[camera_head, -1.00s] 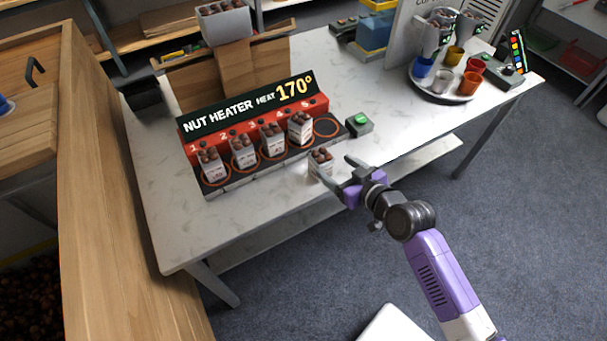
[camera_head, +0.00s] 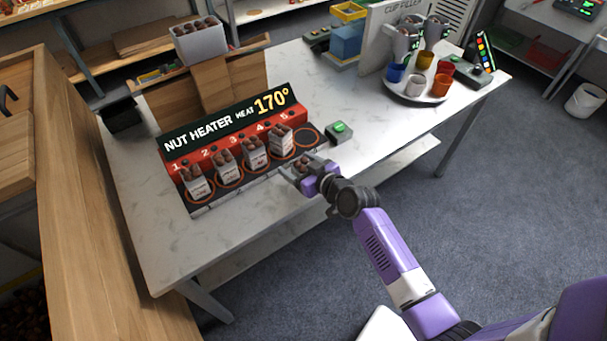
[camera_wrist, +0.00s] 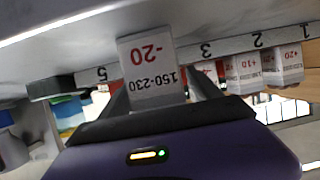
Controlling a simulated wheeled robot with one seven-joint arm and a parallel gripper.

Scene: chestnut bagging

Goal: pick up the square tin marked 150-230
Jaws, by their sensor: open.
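The square tin marked 150-230 (camera_wrist: 152,72) shows upside down in the wrist view, with a red -20 above the range. It is white and stands between the two fingers of my open gripper (camera_wrist: 160,92). I cannot tell whether the fingers touch it. In the head view my gripper (camera_head: 306,170) is at the front edge of the table, before the heater's right end. It hides most of the tin there; only brown nuts at its top show.
The nut heater (camera_head: 226,121) stands behind my gripper, with nut-filled tins (camera_head: 255,152) on spots 1 to 4 and spot 5 (camera_head: 308,138) empty. A green button box (camera_head: 339,132) is just right. A tray of cups (camera_head: 418,97) stands farther right.

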